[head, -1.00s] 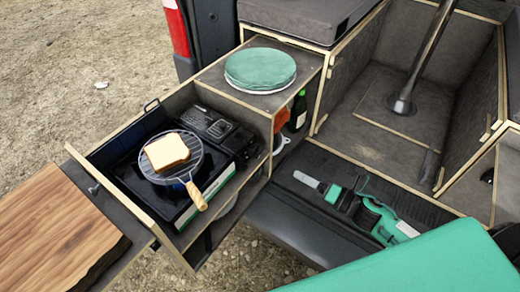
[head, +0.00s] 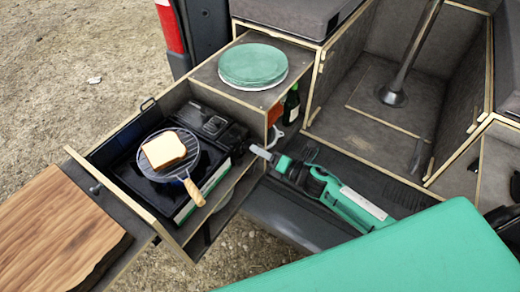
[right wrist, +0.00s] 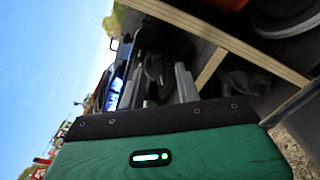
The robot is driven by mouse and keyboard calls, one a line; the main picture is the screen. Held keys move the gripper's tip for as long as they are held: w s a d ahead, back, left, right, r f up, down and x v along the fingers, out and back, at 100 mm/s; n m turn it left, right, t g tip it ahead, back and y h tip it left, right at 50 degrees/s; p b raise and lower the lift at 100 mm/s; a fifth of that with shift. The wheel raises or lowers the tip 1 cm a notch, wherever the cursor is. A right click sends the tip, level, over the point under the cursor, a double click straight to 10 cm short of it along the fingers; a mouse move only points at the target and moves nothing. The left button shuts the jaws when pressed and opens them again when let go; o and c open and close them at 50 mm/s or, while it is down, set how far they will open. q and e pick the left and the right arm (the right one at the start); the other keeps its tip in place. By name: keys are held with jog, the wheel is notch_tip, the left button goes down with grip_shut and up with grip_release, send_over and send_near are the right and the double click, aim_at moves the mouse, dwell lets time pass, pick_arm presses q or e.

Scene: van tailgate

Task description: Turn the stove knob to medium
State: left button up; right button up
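The camp stove (head: 205,180) sits in the pulled-out drawer at the left in the head view, with its dark control side to the right. I cannot make out the knob clearly in the head view. In the right wrist view a dark round part (right wrist: 154,68), which looks like the knob, shows ahead of and between the fingers. My right gripper (head: 266,154) reaches in from the right, just beside the stove's right end. It also shows in the right wrist view (right wrist: 158,88), with its two grey fingers apart and nothing held. My left gripper is not in view.
A round grill pan (head: 186,178) with bread (head: 164,150) stands on the stove. Green plates (head: 253,64) lie on the cabinet top behind. A green bottle (head: 291,104) stands in the shelf below. A wooden board (head: 55,235) is at the left.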

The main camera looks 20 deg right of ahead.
jog(key=shift+w+a, duration=0.2)
jog(key=c, duration=0.6)
grip_shut()
